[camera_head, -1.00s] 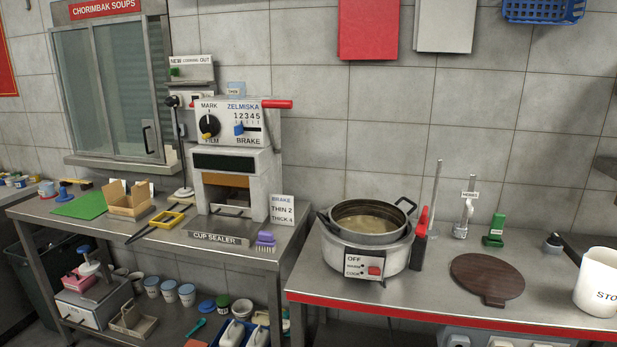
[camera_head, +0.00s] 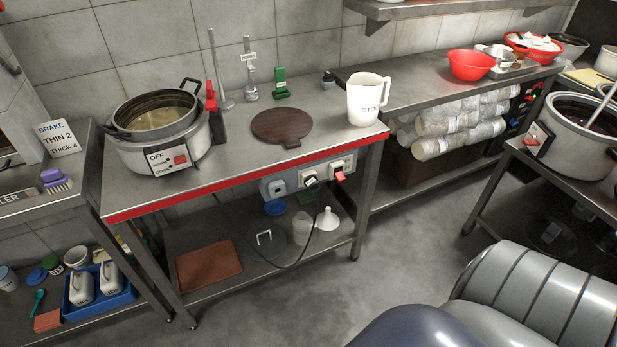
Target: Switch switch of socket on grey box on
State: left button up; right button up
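A grey box (camera_head: 293,184) with sockets hangs under the red front edge of the middle steel table. A round socket (camera_head: 277,188) is at its left end. A black plug (camera_head: 311,182) sits in the middle, with a dark cable hanging below it. A red part (camera_head: 339,175) is at the right end. The switch is too small to make out, so I cannot tell its position. Neither of my grippers is in view.
A warmer with a pot (camera_head: 155,145), a brown round board (camera_head: 281,126) and a white jug (camera_head: 366,98) stand on the steel table (camera_head: 235,145). A lower shelf (camera_head: 270,255) holds small items. The floor (camera_head: 405,240) in front is partly clear.

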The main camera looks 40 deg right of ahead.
aim_at(341, 177)
jog(key=z, duration=1.35)
